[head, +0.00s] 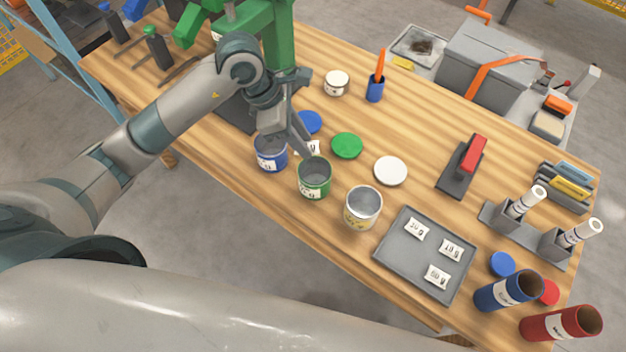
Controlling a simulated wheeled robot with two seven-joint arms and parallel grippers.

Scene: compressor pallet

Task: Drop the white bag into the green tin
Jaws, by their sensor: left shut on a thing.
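My left gripper (304,145) comes in from the upper left and points down over the table. It is shut on a small white bag (314,148) with dark print, partly hidden by the fingers. The green tin (314,187) stands upright and open on the wooden table, with a white label on its front. In the picture the bag is just above the tin's far rim; the exact height gap cannot be told. My right gripper is not in view.
A blue tin (270,158) stands left of the green tin, a cream tin (362,213) right. Blue, green (347,145) and white (390,170) lids lie behind. A grey tray (395,258) holds three white bags. A green machine (265,40) stands behind my arm.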

